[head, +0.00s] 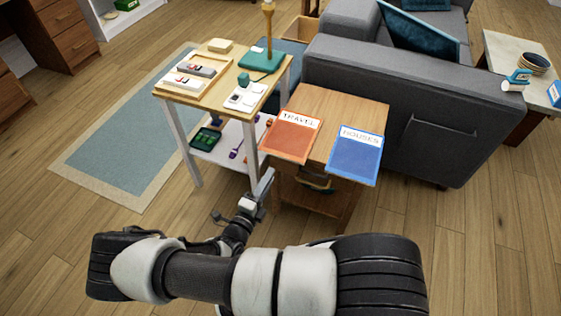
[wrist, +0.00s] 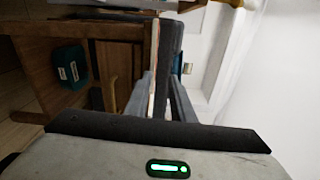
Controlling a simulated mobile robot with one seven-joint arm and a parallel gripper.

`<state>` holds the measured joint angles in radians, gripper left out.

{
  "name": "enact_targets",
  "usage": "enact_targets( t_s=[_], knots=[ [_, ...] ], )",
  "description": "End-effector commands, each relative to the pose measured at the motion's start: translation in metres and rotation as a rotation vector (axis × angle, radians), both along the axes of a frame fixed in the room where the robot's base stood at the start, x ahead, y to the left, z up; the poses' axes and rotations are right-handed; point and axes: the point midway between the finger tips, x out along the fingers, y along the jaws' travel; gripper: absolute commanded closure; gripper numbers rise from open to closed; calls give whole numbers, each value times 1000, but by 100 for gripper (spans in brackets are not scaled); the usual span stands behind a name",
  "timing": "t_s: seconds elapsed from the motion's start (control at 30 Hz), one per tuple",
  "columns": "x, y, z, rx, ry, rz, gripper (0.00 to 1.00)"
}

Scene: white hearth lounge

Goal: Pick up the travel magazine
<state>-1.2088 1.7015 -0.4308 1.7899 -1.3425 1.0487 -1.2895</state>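The travel magazine (head: 291,138) has an orange cover with a white title band. It lies flat on the left of the wooden side table (head: 338,108), its near edge jutting past the table's front. My gripper (head: 266,180) is just in front of and below its near left corner. In the wrist view my gripper (wrist: 160,88) is open, its two fingers apart. A thin pale and orange edge, apparently the travel magazine (wrist: 153,65), shows edge-on in line with the gap. I cannot tell whether it is between the fingertips or beyond them.
A blue houses magazine (head: 356,154) lies right of the travel one, also overhanging. A grey sofa (head: 400,95) stands behind and right. A teal box (wrist: 68,73) sits inside the side table.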

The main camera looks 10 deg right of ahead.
Motion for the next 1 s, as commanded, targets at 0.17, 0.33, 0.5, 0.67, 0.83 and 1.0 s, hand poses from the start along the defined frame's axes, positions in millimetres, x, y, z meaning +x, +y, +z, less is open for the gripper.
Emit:
enact_targets(
  t_s=[0.17,0.33,0.5,0.67,0.83,1.0],
  knots=[
    [5,-1,-12,-58,27,47,78],
    [19,-12,-11,-57,27,45,78],
    [39,-27,-11,-57,25,44,78],
    [58,-41,-12,-56,26,43,78],
    [73,-52,-12,-54,26,42,78],
    [81,-57,-11,-54,27,43,78]
  ],
)
